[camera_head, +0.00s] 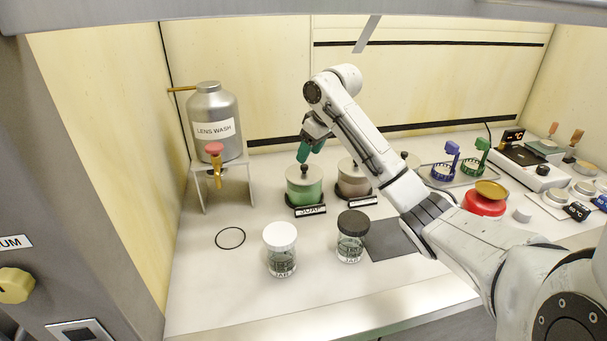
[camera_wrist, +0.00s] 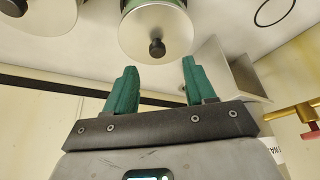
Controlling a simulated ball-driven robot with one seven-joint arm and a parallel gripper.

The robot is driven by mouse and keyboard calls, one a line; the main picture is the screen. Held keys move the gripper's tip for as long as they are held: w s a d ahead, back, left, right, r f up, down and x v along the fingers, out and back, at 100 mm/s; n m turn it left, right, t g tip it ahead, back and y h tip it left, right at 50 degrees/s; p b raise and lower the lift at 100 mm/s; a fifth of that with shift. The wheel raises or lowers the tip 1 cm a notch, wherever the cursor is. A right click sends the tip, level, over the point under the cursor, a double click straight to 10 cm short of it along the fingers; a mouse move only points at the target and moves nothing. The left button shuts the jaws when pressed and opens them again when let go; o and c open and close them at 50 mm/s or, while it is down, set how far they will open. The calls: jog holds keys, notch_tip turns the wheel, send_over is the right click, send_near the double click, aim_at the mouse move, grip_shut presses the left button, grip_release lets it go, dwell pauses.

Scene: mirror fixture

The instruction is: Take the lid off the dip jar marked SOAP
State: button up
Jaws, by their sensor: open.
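The SOAP jar (camera_head: 305,192) holds green liquid and stands at the back of the bench behind a dark label reading SOAP. Its round metal lid (camera_head: 304,173) with a dark knob is on it. My gripper (camera_head: 311,150) has green fingers and is just above the jar; in the wrist view the gripper (camera_wrist: 157,82) is open and empty, with the knob apart from both fingers.
A second lidded jar (camera_head: 353,182) with brownish liquid stands close right of the SOAP jar. The LENS WASH tank (camera_head: 214,125) with its tap stands left on a stand. A white-lidded jar (camera_head: 281,255) and a black-lidded jar (camera_head: 352,240) stand in front. Bench around the black ring (camera_head: 230,238) is clear.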

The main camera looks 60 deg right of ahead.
aim_at(305, 166)
jog(key=shift+s+p+x, duration=0.2)
jog(key=shift+p+x, duration=0.3)
jog(key=shift+x, duration=2.2)
jog(key=shift+d, duration=0.1)
jog(key=shift+c, duration=0.2)
grip_shut()
